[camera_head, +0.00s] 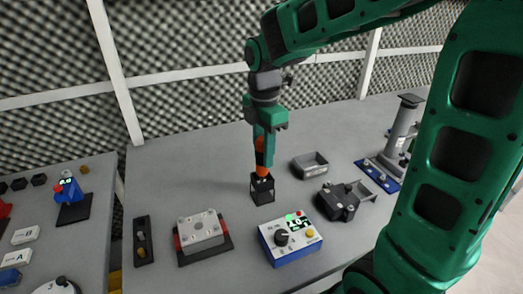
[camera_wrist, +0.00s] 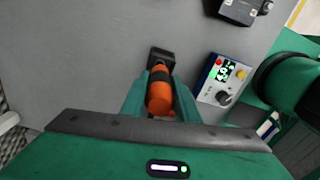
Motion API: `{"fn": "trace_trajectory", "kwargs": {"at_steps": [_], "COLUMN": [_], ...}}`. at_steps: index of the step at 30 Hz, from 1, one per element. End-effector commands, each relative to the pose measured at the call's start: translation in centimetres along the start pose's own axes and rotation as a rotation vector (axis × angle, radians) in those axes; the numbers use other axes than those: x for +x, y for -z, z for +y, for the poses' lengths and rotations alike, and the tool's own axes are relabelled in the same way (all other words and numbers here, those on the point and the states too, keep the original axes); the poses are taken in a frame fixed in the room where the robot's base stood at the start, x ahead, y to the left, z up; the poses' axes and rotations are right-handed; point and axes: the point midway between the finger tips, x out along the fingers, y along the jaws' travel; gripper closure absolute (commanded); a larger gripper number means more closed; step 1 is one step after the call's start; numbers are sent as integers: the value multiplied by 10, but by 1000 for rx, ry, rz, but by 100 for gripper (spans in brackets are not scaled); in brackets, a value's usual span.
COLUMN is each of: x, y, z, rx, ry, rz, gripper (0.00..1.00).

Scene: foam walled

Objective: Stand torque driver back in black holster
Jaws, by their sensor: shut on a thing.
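The torque driver (camera_head: 260,154) is orange with a dark end and is held roughly upright, pointing down. My gripper (camera_head: 265,143) is shut on it. The black holster (camera_head: 262,190) is a small open box-like stand on the grey table, directly below the driver in the head view. The driver's lower end is at the holster's top; I cannot tell how far it is inside. In the wrist view, the orange driver (camera_wrist: 159,95) lies between the fingers of my gripper (camera_wrist: 160,100), and the holster (camera_wrist: 161,59) shows just beyond its far end.
A blue and white controller with a green display (camera_head: 290,238) stands right of and nearer than the holster. A grey tray (camera_head: 310,165) and a black clamp-like device (camera_head: 342,200) are to the right. A grey block on a dark plate (camera_head: 201,232) is to the left. Bare table lies behind.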

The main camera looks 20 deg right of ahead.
Motion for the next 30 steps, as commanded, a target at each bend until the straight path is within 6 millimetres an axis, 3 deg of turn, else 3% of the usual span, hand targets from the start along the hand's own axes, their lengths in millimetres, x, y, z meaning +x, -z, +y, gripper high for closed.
{"fn": "trace_trajectory", "kwargs": {"at_steps": [30], "x": [22], "y": [0], "z": [0], "rx": [0], "ry": [1], "rz": [0], "gripper": [97]}}
